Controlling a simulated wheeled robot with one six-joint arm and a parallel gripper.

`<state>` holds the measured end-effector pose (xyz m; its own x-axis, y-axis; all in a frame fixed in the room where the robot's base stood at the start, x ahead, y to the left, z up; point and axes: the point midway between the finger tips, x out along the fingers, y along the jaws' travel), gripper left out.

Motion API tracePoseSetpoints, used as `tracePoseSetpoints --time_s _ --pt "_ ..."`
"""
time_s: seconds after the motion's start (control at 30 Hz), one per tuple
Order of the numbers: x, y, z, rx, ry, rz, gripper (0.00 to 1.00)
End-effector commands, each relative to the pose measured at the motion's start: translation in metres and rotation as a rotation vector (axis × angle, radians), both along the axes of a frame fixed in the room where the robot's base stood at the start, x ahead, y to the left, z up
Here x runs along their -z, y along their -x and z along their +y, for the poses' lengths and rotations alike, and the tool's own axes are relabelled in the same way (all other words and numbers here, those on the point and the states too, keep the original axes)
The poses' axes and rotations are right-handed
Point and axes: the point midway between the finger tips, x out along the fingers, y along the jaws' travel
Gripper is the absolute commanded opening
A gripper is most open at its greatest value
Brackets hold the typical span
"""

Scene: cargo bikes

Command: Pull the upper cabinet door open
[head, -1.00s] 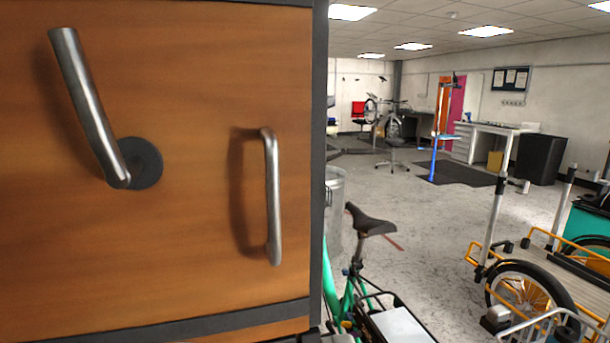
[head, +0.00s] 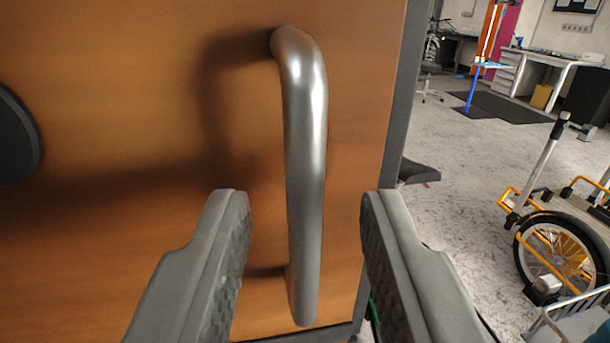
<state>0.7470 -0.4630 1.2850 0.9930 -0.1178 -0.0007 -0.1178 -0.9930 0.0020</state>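The upper cabinet door (head: 130,100) is an orange-brown wooden panel with a dark grey edge, filling the left and middle of the head view. It looks shut. A vertical silver bar handle (head: 304,150) stands on it near its right edge. My gripper (head: 305,205) is open, with one grey finger on each side of the handle's lower part. Neither finger visibly touches the bar. Part of a dark round lever base (head: 14,140) shows at the left edge; its lever is out of view.
Right of the door is open concrete floor (head: 455,150). A cargo bike with a yellow frame (head: 560,250) stands at the right. A white workbench (head: 540,65) is far back.

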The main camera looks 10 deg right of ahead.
Motion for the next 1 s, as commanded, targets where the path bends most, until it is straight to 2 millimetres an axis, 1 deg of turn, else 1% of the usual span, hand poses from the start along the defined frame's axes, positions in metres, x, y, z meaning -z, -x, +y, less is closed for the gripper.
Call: tracePoseSetpoints --time_s 0.1,0.37,0.5,0.53,0.83,1.0 --pt "-0.0002 -0.0038 -0.0002 0.000 0.000 0.000 0.32" --pt "-0.0002 -0.0044 -0.0004 0.000 0.000 0.000 0.32" --pt "-0.0002 -0.0044 -0.0004 0.000 0.000 0.000 0.05" --pt "-0.0002 -0.0043 -0.0004 0.000 0.000 0.000 0.00" --pt "-0.0003 -0.0028 -0.0006 0.001 0.000 0.000 0.00" --pt "-0.0008 0.0054 -0.0019 0.010 0.000 0.000 0.00"
